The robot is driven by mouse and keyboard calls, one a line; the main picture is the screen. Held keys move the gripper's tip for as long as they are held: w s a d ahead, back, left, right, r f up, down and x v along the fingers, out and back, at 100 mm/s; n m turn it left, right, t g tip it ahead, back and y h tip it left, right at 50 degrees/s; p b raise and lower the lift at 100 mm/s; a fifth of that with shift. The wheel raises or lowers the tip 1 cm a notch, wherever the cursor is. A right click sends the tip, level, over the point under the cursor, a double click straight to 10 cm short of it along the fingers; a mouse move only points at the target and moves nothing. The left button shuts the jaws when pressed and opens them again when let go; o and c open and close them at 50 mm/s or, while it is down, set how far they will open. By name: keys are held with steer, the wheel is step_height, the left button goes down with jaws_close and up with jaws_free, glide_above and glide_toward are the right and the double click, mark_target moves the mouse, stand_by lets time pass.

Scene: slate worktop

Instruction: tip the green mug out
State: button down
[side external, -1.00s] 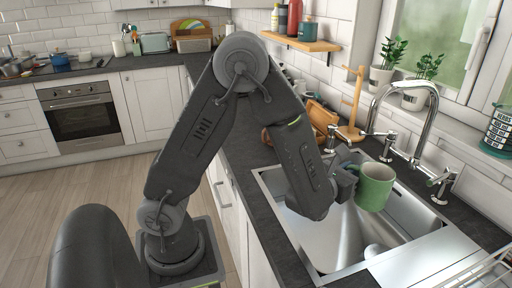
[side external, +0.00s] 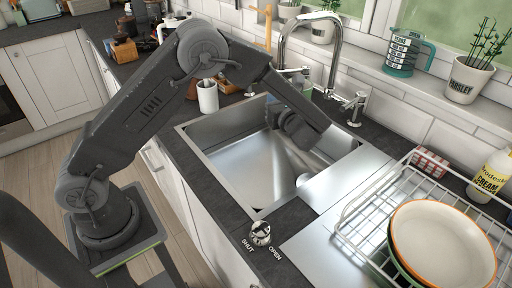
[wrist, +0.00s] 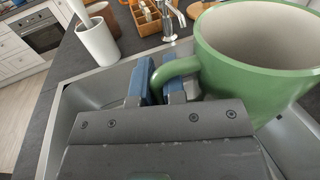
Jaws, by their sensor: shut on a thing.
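The green mug (wrist: 245,62) fills the right of the wrist view, with its pale inside and part of its rim showing. What I can see of the inside is bare; its bottom is out of view. My gripper (wrist: 160,82) has its blue-tipped fingers closed on the mug's handle (wrist: 178,68). The mug is over the sink (wrist: 88,92).
A white cup (side external: 208,97) stands on the counter left of the sink. The chrome tap (side external: 336,55) rises behind the sink. A wire dish rack (side external: 352,212) holding bowls (side external: 440,245) is at the right. A knob (side external: 260,232) sits at the front.

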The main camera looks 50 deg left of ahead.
steer(key=s+d+f+n+g, duration=0.1)
steer(key=d+f+n+g, duration=0.2)
steer(key=f+n+g, duration=0.3)
steer(key=shift+n+g, duration=0.3)
steer(key=shift+g, duration=1.8)
steer(key=shift+s+n, duration=0.15)
steer(key=shift+n, duration=0.15)
steer(key=s+n, duration=0.1)
steer(key=n, duration=0.1)
steer(key=s+f+n+t+h, duration=0.1)
steer(key=n, duration=0.1)
steer(key=s+f+n+t+h, duration=0.1)
steer(key=n, duration=0.1)
steer(key=shift+f+n, duration=0.2)
steer(key=shift+n, duration=0.1)
steer(key=shift+w+n, duration=0.1)
steer(key=shift+n, duration=0.2)
steer(key=shift+w+d+f+n+t, duration=0.1)
steer(key=shift+w+f+n+t, duration=0.3)
steer(key=shift+f+n, duration=0.25)
steer(key=shift+w+f+n+t, duration=0.3)
steer(key=shift+f+n+t, duration=0.1)
steer(key=shift+f+n, duration=0.2)
steer(key=shift+w+r+n+t+p, duration=0.3)
steer(key=shift+n+p, duration=0.1)
steer(key=shift+n, duration=0.25)
stand_by(0.8)
